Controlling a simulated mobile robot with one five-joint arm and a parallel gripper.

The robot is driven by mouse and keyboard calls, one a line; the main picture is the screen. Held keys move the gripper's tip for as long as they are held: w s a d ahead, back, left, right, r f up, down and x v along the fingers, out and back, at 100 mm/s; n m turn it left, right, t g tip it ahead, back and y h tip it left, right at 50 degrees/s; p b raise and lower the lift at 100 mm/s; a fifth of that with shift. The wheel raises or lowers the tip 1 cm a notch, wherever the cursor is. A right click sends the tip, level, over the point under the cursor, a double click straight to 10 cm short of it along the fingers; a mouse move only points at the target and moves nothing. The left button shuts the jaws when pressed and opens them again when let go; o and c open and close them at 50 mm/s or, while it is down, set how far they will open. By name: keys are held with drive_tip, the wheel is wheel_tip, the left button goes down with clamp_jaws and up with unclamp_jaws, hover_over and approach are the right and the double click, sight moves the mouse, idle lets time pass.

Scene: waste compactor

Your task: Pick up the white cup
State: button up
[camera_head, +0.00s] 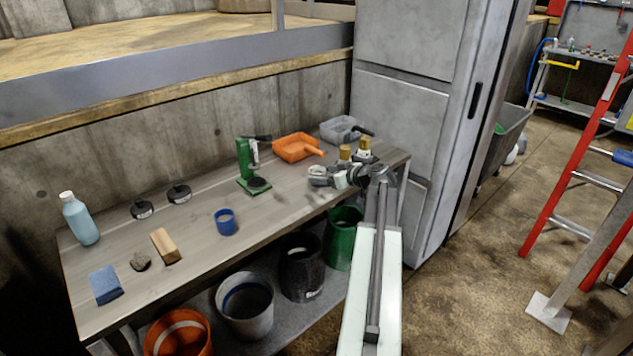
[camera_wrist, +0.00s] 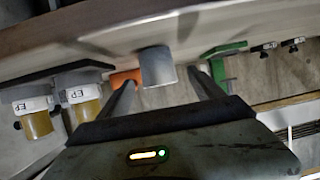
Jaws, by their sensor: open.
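In the head view my gripper (camera_head: 328,175) is low over the right part of the workbench (camera_head: 190,215). There the cup is not clearly told apart from the gripper parts.
An orange dustpan (camera_head: 296,148) and a grey one (camera_head: 342,130) lie behind my gripper. A green stand (camera_head: 247,165) is to its left. A blue cup (camera_head: 226,222), wooden block (camera_head: 165,246) and bottle (camera_head: 80,219) are farther left. A tall cabinet (camera_head: 408,115) stands at right.

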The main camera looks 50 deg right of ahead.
sight(323, 175)
drive_tip(key=b+x, duration=0.1)
drive_tip(key=x, duration=0.1)
drive_tip(key=b+x, duration=0.1)
drive_tip(key=x, duration=0.1)
drive_tip(key=shift+w+d+f, duration=0.1)
drive_tip(key=shift+d+f, duration=0.05)
drive_tip(key=shift+f, duration=0.35)
drive_tip(key=shift+w, duration=0.2)
drive_tip(key=shift+s+r, duration=0.1)
drive_tip(key=shift+c, duration=0.4)
drive_tip(key=c, duration=1.4)
drive_tip(key=shift+c, duration=0.2)
drive_tip(key=shift+r, duration=0.1)
